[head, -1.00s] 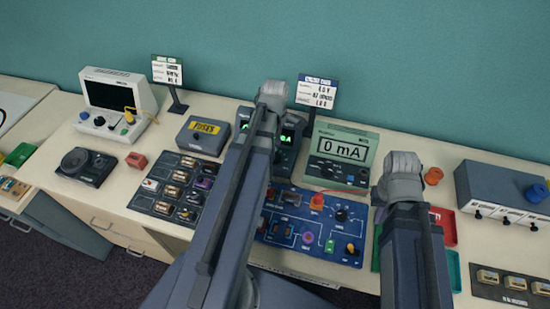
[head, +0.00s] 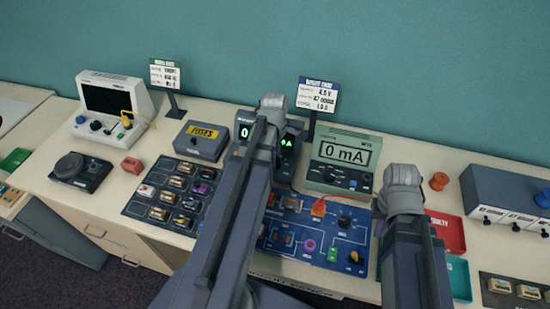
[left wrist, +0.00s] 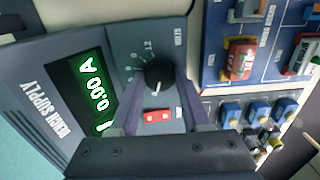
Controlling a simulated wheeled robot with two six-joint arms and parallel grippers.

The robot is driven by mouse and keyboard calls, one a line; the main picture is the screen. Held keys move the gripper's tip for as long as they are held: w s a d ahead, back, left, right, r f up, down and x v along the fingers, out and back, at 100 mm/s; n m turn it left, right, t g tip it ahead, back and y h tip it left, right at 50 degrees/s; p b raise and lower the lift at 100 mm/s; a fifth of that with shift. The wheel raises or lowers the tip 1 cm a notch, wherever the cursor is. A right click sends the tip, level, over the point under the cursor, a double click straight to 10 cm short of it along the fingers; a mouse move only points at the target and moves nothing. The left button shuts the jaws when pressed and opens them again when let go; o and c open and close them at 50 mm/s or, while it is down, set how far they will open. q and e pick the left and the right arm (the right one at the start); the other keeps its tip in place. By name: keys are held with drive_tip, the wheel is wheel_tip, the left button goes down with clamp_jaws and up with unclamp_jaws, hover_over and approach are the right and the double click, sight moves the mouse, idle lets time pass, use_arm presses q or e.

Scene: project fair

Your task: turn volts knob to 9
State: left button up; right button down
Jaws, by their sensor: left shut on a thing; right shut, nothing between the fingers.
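The bench supply (left wrist: 40,95) is a dark grey box with a green display reading 0.00 A. Its black volts knob (left wrist: 157,74) sits beside a printed scale, with 12 legible near its top. The knob's white mark points toward the bottom of the left wrist view, on the red switch (left wrist: 157,115) side. My left gripper (left wrist: 158,84) is shut on the knob, one finger on each side. In the head view my left arm hides the knob and much of the supply (head: 287,150). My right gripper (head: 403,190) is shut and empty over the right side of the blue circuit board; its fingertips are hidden.
The blue circuit board (head: 300,240) lies in front of the supply. A green meter (head: 346,152) reading 0 mA stands right of it. A sign (head: 319,96) stands behind. Red and green trays (head: 445,232) lie to the right, and a fuse box (head: 201,141) to the left.

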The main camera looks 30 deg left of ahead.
use_arm(q)
clamp_jaws()
drive_tip(key=m, duration=1.7)
drive_tip(key=shift+m, duration=0.3)
drive_tip(key=m, duration=0.6)
idle(0.5)
